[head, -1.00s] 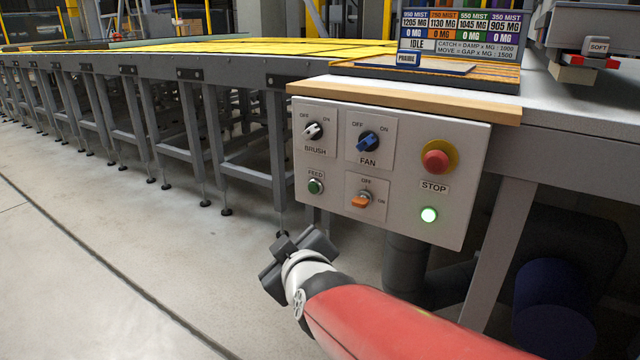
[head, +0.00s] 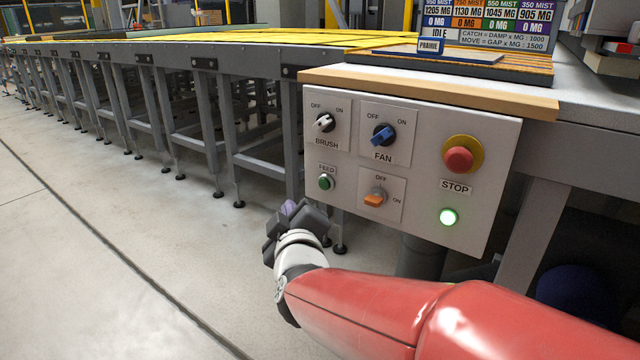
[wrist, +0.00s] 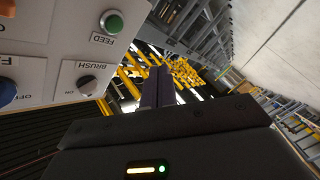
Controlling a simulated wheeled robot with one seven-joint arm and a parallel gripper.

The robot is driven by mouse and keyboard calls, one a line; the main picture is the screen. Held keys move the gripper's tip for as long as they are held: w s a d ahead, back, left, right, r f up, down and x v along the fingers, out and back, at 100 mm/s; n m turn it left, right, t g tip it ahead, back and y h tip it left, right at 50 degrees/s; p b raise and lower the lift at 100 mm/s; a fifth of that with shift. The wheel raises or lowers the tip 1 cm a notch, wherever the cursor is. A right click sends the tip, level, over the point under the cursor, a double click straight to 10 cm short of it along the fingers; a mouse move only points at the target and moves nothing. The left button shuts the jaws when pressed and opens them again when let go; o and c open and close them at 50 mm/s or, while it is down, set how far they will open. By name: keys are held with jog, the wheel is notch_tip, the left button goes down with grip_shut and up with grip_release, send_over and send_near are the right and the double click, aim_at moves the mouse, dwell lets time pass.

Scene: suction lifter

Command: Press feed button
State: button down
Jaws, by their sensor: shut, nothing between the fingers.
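The green feed button (head: 326,182) sits at the lower left of the grey control panel (head: 478,135), under its FEED label. It also shows in the wrist view (wrist: 111,22), at the upper left and left of the fingers. My gripper (head: 290,207) is just below and left of the button in the head view, apart from the panel. In the wrist view the fingers (wrist: 157,88) are together with nothing between them. The exact gap from the fingertips to the panel is hard to tell.
The brush knob (head: 323,122), blue fan knob (head: 383,134), orange switch (head: 375,199) and red stop button (head: 459,159) share the panel. A wooden ledge (head: 430,92) overhangs the panel. The floor at left is clear.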

aim_at(324, 184)
jog(key=shift+w+d+b, duration=0.55)
jog(key=shift+w+d, duration=0.25)
jog(key=shift+w, duration=0.2)
jog(key=shift+w+d+b, duration=0.6)
jog(key=shift+w+d, duration=0.2)
jog(key=shift+w, duration=0.25)
jog(key=shift+w+d+b, duration=0.55)
jog(key=shift+w+d, duration=0.25)
jog(key=shift+w, duration=0.2)
jog(key=shift+f, duration=0.1)
jog(key=shift+w+d, duration=0.25)
jog(key=shift+w, duration=0.05)
